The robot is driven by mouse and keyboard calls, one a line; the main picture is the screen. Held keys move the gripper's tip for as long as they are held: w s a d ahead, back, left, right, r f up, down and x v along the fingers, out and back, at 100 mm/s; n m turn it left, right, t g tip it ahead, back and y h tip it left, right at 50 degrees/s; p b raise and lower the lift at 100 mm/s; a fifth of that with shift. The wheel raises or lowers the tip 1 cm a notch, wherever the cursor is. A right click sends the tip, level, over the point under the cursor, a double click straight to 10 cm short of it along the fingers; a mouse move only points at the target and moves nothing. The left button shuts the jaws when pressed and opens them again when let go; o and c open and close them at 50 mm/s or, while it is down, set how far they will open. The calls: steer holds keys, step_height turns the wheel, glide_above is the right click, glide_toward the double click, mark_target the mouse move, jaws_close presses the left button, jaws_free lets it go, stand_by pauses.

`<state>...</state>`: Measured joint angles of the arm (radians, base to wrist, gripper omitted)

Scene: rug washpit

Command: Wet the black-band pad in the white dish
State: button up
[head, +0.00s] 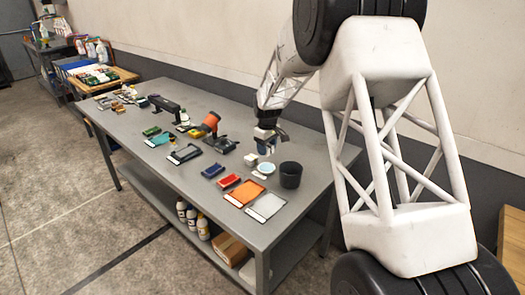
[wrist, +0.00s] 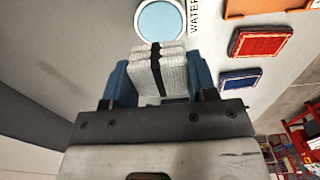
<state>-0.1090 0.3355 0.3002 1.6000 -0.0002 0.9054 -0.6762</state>
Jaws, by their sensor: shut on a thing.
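The black-band pad (wrist: 174,72), a white ribbed block with a black strap around it, is between the blue fingers of my gripper (wrist: 160,80) in the wrist view. My gripper is shut on it. The white dish (wrist: 139,35), round and holding pale blue water, lies just beyond the pad in the wrist view, partly cut off by the top edge. In the head view the dish (head: 266,168) is on the grey table, and my gripper (head: 265,146) is above and behind it. Whether the pad touches anything below cannot be told.
A dark round pot (head: 290,175) stands just right of the dish. A red pad (head: 229,181), a blue pad (head: 213,171), an orange sheet (head: 244,193) and a pale sheet (head: 266,207) lie in front.

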mark_target(267, 167)
steer(key=shift+f, duration=0.2)
steer(key=shift+f, duration=2.8)
steer(key=shift+f, duration=0.55)
stand_by(0.4)
steer(key=shift+r, duration=0.1)
steer(key=shift+r, duration=3.45)
steer(key=w+d+f+m, duration=0.2)
steer(key=w+d, duration=0.1)
steer(key=w, duration=0.3)
steer(key=w+d+f+m, duration=0.2)
steer(key=w+f+m, duration=0.1)
steer(key=w, duration=0.2)
steer(key=w+d+f+m, duration=0.2)
steer(key=w+d+m, duration=0.1)
steer(key=w, duration=0.3)
steer(key=shift+w+d+f, duration=0.15)
steer(key=shift+w+d, duration=0.2)
steer(key=shift+w+d+f+m, duration=0.3)
steer(key=shift+w+d+m, duration=0.2)
steer(key=shift+w, duration=0.1)
steer(key=shift+a, duration=0.1)
